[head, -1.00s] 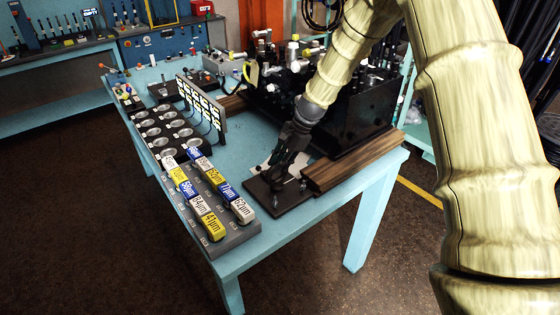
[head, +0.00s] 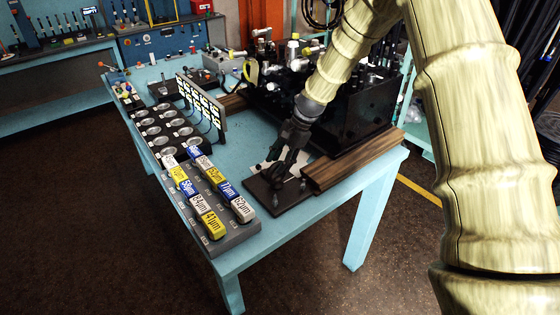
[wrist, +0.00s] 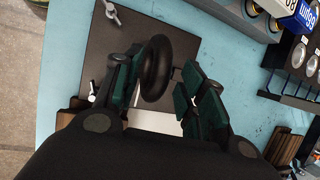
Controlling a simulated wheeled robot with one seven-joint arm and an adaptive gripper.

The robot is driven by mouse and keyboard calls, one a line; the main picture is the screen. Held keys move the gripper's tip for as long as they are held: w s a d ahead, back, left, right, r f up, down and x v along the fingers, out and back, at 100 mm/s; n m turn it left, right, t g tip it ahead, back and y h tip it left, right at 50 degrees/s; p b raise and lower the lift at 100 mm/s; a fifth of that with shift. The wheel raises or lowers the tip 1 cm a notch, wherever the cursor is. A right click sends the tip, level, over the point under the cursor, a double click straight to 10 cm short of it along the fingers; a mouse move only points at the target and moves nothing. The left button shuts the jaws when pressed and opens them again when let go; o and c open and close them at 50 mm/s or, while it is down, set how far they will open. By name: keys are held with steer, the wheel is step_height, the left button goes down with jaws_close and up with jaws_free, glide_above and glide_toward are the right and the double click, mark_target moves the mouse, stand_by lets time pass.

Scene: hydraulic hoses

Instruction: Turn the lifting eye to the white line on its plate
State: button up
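The lifting eye (wrist: 156,68) is a thick black ring standing on a dark square plate (wrist: 125,38) in the wrist view. My gripper (wrist: 165,88) has its fingers on either side of the ring. The left finger is close against the ring; I cannot tell whether it touches. A gap shows between the ring and the right finger, so the gripper is open. In the head view my gripper (head: 274,176) is low over the plate (head: 272,200), and the eye cannot be made out there.
Wing nuts (wrist: 112,12) sit on the plate. A wooden block (head: 352,162) and a black hydraulic unit (head: 362,112) stand beside and behind it. A rack of labelled blocks (head: 238,238) lies to the left.

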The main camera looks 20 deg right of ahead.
steer(key=v, duration=1.2)
stand_by(0.3)
